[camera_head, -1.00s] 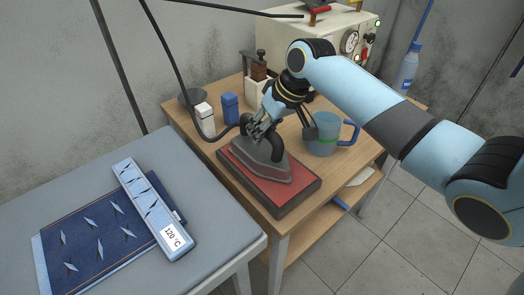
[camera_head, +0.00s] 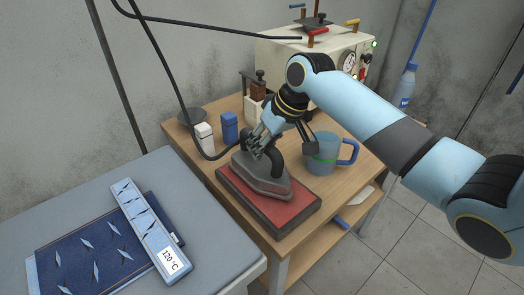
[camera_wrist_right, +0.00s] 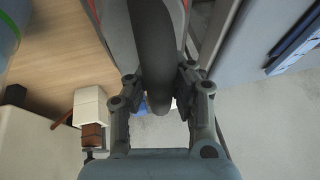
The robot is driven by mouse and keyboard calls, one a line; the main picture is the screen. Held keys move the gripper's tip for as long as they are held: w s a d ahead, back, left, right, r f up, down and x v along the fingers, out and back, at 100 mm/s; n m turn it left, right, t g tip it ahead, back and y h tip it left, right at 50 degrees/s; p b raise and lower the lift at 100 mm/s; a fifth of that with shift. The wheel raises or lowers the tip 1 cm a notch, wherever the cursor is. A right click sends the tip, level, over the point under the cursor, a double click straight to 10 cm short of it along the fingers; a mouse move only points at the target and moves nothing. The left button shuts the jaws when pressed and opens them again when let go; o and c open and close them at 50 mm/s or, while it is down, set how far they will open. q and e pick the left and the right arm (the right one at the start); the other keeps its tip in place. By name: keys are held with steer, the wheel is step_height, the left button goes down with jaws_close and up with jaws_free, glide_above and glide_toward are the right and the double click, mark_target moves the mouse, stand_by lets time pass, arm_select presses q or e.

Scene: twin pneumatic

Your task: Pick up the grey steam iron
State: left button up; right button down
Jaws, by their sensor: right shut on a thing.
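The grey steam iron (camera_head: 262,180) sits on a red-topped dark rest pad (camera_head: 300,203) on the wooden table. A black hose rises from its rear. My right gripper (camera_head: 262,143) comes down from above and is shut on the iron's dark handle. In the right wrist view the fingers (camera_wrist_right: 162,85) lie on both sides of the dark handle (camera_wrist_right: 152,40). The iron's sole appears on or very close to the pad; I cannot tell if there is a gap. My left gripper is not in view.
A blue-grey jug (camera_head: 322,155) stands close to the right of the iron. Small white and blue boxes (camera_head: 230,128) stand behind it. A cream steam generator (camera_head: 320,65) is at the back. An ironing board (camera_head: 90,200) with denim and a 120 °C strip is at left.

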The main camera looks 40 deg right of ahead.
step_height(320, 180, up, 3)
steer(key=shift+w+r, duration=0.1)
steer(key=s+d+r, duration=0.4)
steer(key=s+r, duration=0.2)
steer(key=s, duration=0.4)
steer(key=shift+s+d+r, duration=0.25)
steer(key=shift+s+r, duration=0.1)
steer(key=shift+s, duration=0.05)
steer(key=c, duration=1.9)
jaws_free()
jaws_close()
